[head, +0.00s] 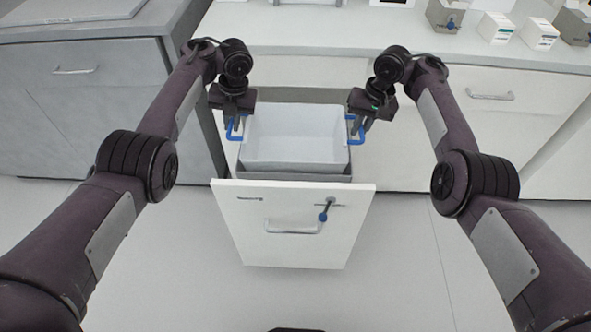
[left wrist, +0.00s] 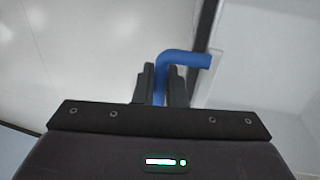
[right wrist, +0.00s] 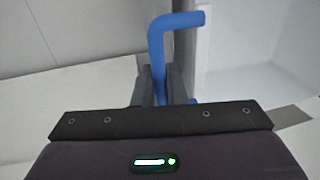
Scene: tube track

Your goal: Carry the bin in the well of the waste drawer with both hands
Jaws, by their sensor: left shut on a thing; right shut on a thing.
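The white bin (head: 296,137) sits in the open waste drawer (head: 292,222), its rim standing above the drawer's grey well (head: 335,178). It has a blue handle on each side. My left gripper (head: 233,127) is shut on the left blue handle (head: 236,137); the handle's bend shows between the fingers in the left wrist view (left wrist: 185,58). My right gripper (head: 360,128) is shut on the right blue handle (head: 356,138), also seen between the fingers in the right wrist view (right wrist: 157,50). The bin looks roughly level and empty. Its underside is hidden.
The drawer front has a bar handle (head: 293,230) and a blue-ended latch (head: 324,213). A grey cabinet (head: 75,100) stands at the left. White boxes (head: 496,28) and grey holders (head: 445,16) stand on the back counter. The floor before the drawer is clear.

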